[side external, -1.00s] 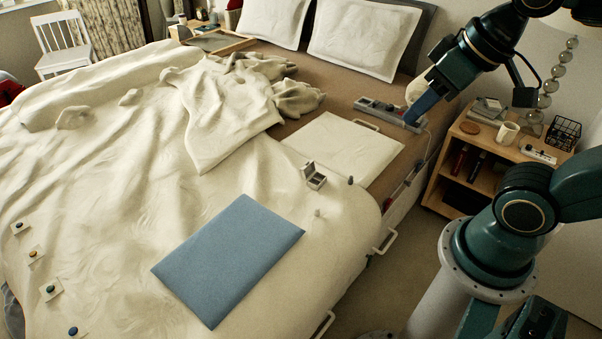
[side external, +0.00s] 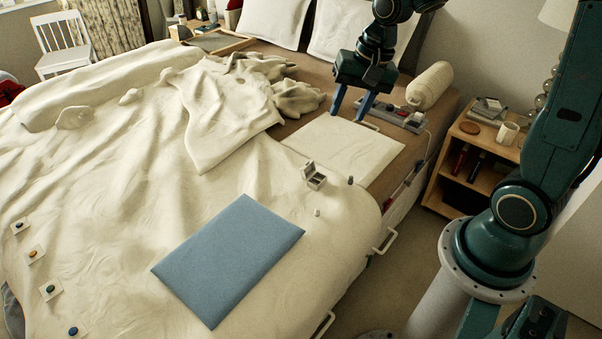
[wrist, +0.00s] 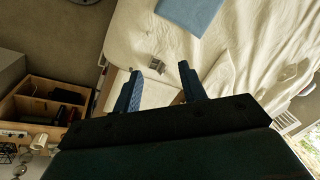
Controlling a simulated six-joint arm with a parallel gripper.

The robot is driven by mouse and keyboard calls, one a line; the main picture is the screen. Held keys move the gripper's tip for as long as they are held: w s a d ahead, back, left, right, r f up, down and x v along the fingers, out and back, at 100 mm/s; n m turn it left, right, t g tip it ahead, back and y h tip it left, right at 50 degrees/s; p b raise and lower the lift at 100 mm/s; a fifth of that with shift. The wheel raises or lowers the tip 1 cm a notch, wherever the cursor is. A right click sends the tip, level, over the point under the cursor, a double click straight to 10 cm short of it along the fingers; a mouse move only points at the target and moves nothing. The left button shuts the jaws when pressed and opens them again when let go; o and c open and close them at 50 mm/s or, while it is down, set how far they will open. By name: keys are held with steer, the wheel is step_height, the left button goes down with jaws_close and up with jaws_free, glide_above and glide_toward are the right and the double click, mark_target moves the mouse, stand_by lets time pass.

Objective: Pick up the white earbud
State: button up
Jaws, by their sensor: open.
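A small white earbud (side external: 317,212) stands on the cream bedspread near the right edge of the bed. A small grey earbud-like piece (side external: 350,181) stands a little behind it. A small open case (side external: 315,178) sits near both, lid up; it also shows in the wrist view (wrist: 157,65). My gripper (side external: 348,114) is open and empty, fingers pointing down above the far end of the white board, well behind the earbud. In the wrist view my gripper's blue fingers (wrist: 160,72) are spread apart. I cannot make out the white earbud there.
A blue mat (side external: 228,262) lies in front of the case. A white board (side external: 345,150) lies behind it. A power strip (side external: 392,113) and rolled cushion (side external: 430,85) are near the headboard. A wooden nightstand (side external: 467,160) stands right of the bed.

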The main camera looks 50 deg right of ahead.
steer(key=w+d+f+m+y, duration=0.1)
steer(key=f+m, duration=0.3)
steer(key=f, duration=0.4)
steer(key=w+d+f+m+g+y, duration=0.1)
steer(key=w+d+f+m, duration=0.2)
steer(key=f, duration=0.6)
steer(key=w+d+f+m+y, duration=0.1)
steer(key=d+f+m, duration=0.3)
steer(key=f, duration=0.4)
steer(key=shift+w+f+m+g, duration=0.3)
steer(key=shift+w+f, duration=0.05)
steer(key=shift+w, duration=0.5)
glide_above(319, 209)
steer(key=d, duration=0.3)
steer(key=shift+f, duration=3.95)
steer(key=shift+x, duration=2.6)
jaws_close()
